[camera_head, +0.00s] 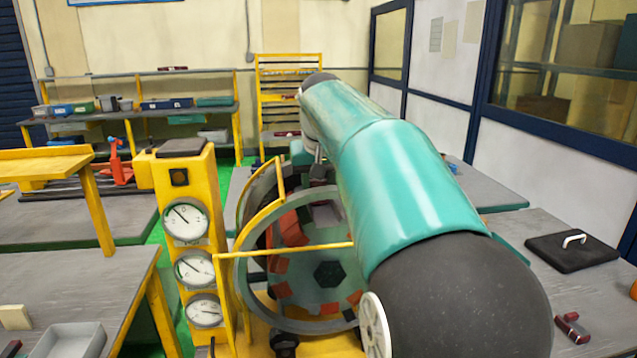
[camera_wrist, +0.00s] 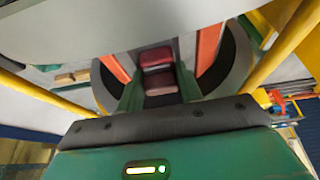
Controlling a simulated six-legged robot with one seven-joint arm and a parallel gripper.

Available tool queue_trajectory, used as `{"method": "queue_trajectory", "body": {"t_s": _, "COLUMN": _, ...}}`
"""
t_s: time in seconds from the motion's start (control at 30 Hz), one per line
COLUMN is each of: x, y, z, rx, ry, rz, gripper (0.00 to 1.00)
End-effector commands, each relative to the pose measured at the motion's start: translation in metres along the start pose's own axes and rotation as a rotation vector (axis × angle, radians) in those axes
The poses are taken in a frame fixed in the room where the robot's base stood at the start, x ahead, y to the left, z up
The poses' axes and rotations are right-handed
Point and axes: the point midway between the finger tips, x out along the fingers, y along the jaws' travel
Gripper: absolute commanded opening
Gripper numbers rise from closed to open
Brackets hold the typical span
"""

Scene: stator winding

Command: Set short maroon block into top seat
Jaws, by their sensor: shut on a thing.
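The maroon block (camera_wrist: 158,76) shows in the wrist view between the two green fingers of my gripper (camera_wrist: 159,88), which is shut on it. The round stator frame (camera_head: 345,215) stands in the middle of the head view, with several orange-red blocks (camera_head: 291,229) around its inside and a dark hexagonal hub (camera_head: 329,274). In the wrist view, orange strips (camera_wrist: 209,48) and dark curved parts lie on both sides of the block. My arm hides the frame's upper right in the head view. I cannot tell whether the block touches its seat.
A yellow post with dials (camera_head: 186,220) stands left of the frame, and a yellow rail (camera_head: 285,249) crosses its front. A dark case (camera_head: 571,251) and another maroon piece (camera_head: 572,327) lie on the right bench. A grey tray (camera_head: 75,342) sits on the left bench.

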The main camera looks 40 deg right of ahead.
Motion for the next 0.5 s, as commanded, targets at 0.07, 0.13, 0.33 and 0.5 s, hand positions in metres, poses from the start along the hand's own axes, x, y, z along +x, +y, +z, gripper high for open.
{"method": "queue_trajectory", "body": {"t_s": 0.07, "x": 0.001, "y": 0.0, "z": 0.0005, "rx": 0.0, "ry": 0.001, "rz": 0.0, "gripper": 0.0}}
{"method": "queue_trajectory", "body": {"t_s": 0.13, "x": 0.0015, "y": 0.0003, "z": 0.0007, "rx": 0.0, "ry": 0.001, "rz": 0.0, "gripper": 0.44}}
{"method": "queue_trajectory", "body": {"t_s": 0.33, "x": 0.0017, "y": 0.0001, "z": 0.0008, "rx": 0.0, "ry": -0.001, "rz": 0.0, "gripper": 0.61}}
{"method": "queue_trajectory", "body": {"t_s": 0.5, "x": 0.0017, "y": 0.0002, "z": 0.001, "rx": 0.0, "ry": -0.002, "rz": 0.0, "gripper": 0.61}}
